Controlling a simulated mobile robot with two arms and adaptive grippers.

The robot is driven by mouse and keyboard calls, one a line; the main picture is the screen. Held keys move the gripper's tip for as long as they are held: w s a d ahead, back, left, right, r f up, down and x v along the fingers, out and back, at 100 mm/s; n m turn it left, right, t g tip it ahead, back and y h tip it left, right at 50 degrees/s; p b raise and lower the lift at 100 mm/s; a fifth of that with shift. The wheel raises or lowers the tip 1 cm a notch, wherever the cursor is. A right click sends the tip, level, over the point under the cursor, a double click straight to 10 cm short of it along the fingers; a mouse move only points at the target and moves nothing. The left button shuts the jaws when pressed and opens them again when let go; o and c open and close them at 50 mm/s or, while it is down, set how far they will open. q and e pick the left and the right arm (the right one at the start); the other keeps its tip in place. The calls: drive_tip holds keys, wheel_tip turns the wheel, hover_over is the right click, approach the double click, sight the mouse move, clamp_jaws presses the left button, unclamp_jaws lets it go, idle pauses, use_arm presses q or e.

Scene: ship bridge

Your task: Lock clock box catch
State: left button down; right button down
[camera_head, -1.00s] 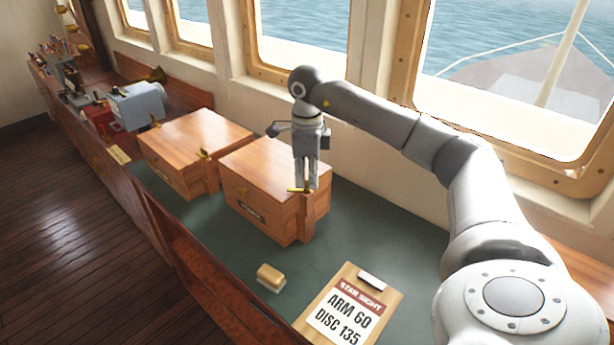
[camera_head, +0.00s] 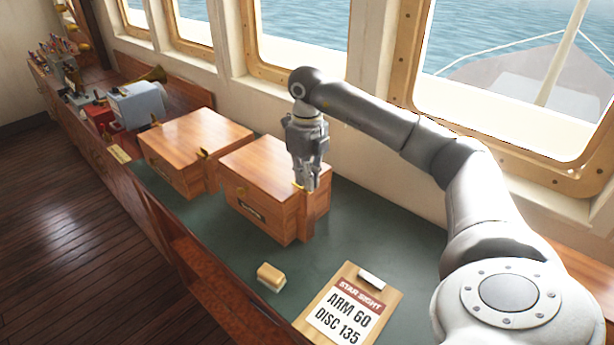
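Two closed wooden boxes stand on the green counter top. The nearer box (camera_head: 262,182) has a dark label plate on its front, too small to read, and a brass catch (camera_head: 298,186) at its right end. The other box (camera_head: 190,145) stands to its left with a brass catch (camera_head: 203,154). I cannot tell from lettering which is the clock box. My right gripper (camera_head: 311,187) points down at the nearer box's right end, with its fingertips at the catch and partly hiding it. Its fingers look close together, but whether they grip the catch is unclear. My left gripper is out of view.
A grey device (camera_head: 138,104) stands farther left. Windows line the back wall. The green top (camera_head: 385,235) right of the box is clear.

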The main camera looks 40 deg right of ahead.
idle(0.4)
drive_tip(key=c, duration=1.7)
unclamp_jaws()
drive_tip(key=shift+o, duration=0.2)
wheel_tip(320, 180, up, 12)
